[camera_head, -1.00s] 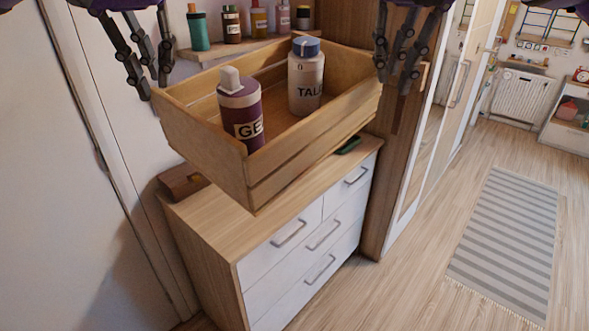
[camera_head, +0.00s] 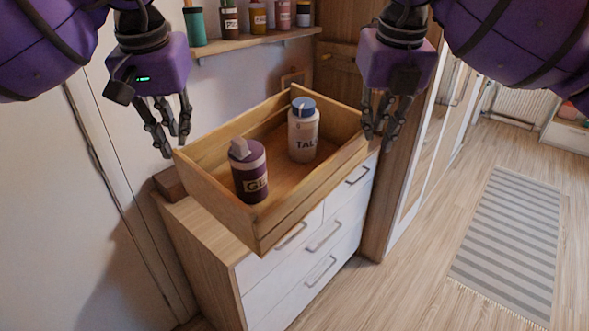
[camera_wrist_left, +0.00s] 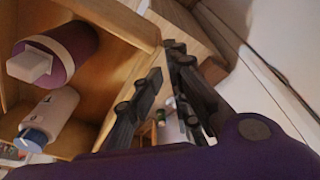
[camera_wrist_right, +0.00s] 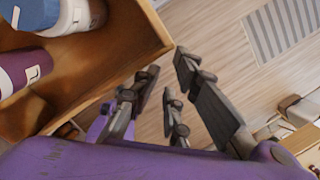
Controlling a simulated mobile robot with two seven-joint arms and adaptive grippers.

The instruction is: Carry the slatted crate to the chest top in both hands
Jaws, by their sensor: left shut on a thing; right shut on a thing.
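The slatted wooden crate (camera_head: 310,203) hangs over the chest of drawers, its near corner out past the chest's front edge. I cannot tell whether its underside touches the chest top (camera_head: 200,225). A purple bottle (camera_head: 249,172) and a white talc bottle (camera_head: 303,135) with a blue cap stand inside. My left gripper (camera_head: 172,138) is shut on the crate's left end; its wall shows in the left wrist view (camera_wrist_left: 125,20). My right gripper (camera_head: 377,130) is shut on the crate's right end, beside the wall in the right wrist view (camera_wrist_right: 148,35).
A brown box (camera_head: 168,184) sits at the chest's back left, close to the crate. A wall shelf (camera_head: 260,41) with several bottles is behind, above the crate. A wardrobe (camera_head: 400,195) stands right of the chest. A striped rug (camera_head: 510,240) lies on open floor.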

